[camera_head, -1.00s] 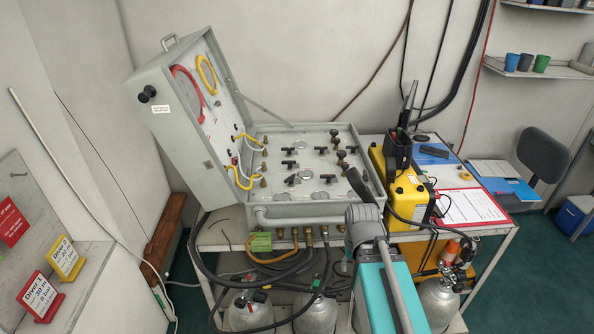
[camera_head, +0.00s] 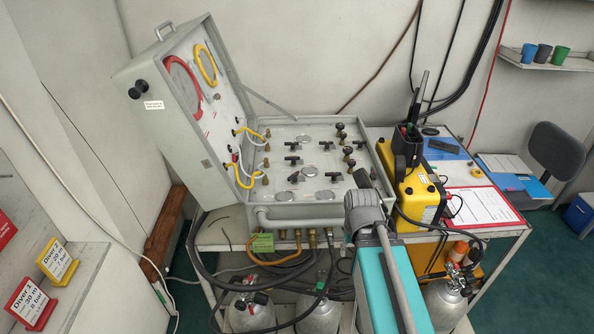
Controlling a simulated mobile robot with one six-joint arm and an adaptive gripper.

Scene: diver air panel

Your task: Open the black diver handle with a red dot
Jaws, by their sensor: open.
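The grey diver air panel (camera_head: 275,195) is an open case with its lid raised at the left. Several black handles stand on its light face, among them one at the left middle (camera_head: 292,159), one at the front left (camera_head: 294,178) and one at the front right (camera_head: 334,177). I cannot make out a red dot on any of them at this size. My teal and grey arm rises from the bottom, and its grey joint overlaps the panel's front right corner. My gripper cannot be made out; a dark shape beyond that joint is unclear. No contact with a handle shows.
A yellow case (camera_head: 418,200) with a black handset stands just right of the panel. Hoses and gas cylinders (camera_head: 252,312) sit below the panel's front edge. A clipboard (camera_head: 480,206) lies on the table at the right. Diver signs (camera_head: 58,259) stand at the far left.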

